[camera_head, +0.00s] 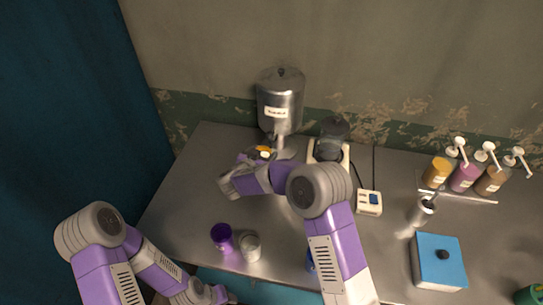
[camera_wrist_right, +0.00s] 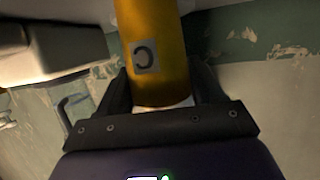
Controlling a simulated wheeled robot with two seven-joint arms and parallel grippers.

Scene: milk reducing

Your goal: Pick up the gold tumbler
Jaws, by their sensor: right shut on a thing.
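The gold tumbler (camera_wrist_right: 158,45) fills the upper middle of the right wrist view, with a small grey label bearing a dark mark. My right gripper (camera_wrist_right: 158,92) is shut on it, one black finger on each side. In the head view only a small orange-gold part of the tumbler (camera_head: 264,149) shows, just in front of the steel dispenser (camera_head: 280,101); my right gripper (camera_head: 254,158) and wrist hide the rest. I cannot tell whether it touches the table. My left gripper (camera_head: 212,294) is low at the table's front edge, its fingers too small to judge.
A purple cup (camera_head: 222,238) and a pale cup (camera_head: 250,247) stand near the front edge. A grinder-like machine (camera_head: 331,142) and a small scale (camera_head: 369,202) are right of the dispenser. Pump bottles (camera_head: 464,177) and a blue box (camera_head: 438,261) stand further right. The table's left side is clear.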

